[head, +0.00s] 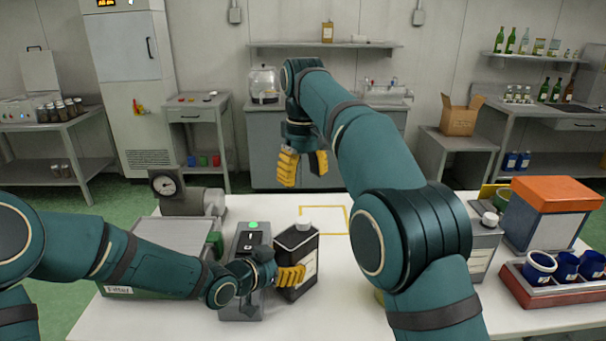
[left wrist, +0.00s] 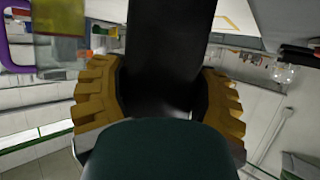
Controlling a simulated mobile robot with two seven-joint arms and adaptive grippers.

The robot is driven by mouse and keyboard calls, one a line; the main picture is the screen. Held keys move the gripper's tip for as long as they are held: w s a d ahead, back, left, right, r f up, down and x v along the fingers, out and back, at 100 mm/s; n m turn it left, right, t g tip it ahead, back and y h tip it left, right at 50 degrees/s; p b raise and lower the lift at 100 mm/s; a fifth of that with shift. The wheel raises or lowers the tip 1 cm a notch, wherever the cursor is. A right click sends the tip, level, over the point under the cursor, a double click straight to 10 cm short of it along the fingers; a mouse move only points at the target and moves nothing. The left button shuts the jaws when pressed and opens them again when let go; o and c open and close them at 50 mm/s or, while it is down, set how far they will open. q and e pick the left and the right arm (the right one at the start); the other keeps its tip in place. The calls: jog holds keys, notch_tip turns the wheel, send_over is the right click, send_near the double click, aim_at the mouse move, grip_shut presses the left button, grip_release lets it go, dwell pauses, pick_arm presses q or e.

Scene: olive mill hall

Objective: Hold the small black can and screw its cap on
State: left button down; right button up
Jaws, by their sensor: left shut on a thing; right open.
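The small black can (head: 298,243) stands upright on the white table with a pale label on its right side. A pale round piece (head: 303,223) sits on its top; I cannot tell whether it is the cap or a bare neck. My left gripper (head: 291,277) is shut on the can's lower part from the near left. In the left wrist view the can (left wrist: 168,45) is a dark block between the yellow fingers (left wrist: 160,97). My right gripper (head: 304,167) is open and empty, pointing down beyond and above the can.
A grey device with a green button (head: 246,268) stands close left of the can, behind it a gauge (head: 167,185). An orange-lidded box (head: 550,205) and a tray of blue cups (head: 550,294) are at the right.

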pick_arm(q)
grip_release()
jog(key=v, duration=1.1)
jog(key=shift+r, duration=0.1)
jog(key=shift+s+a+r, duration=0.15)
jog(key=shift+s+a, duration=0.15)
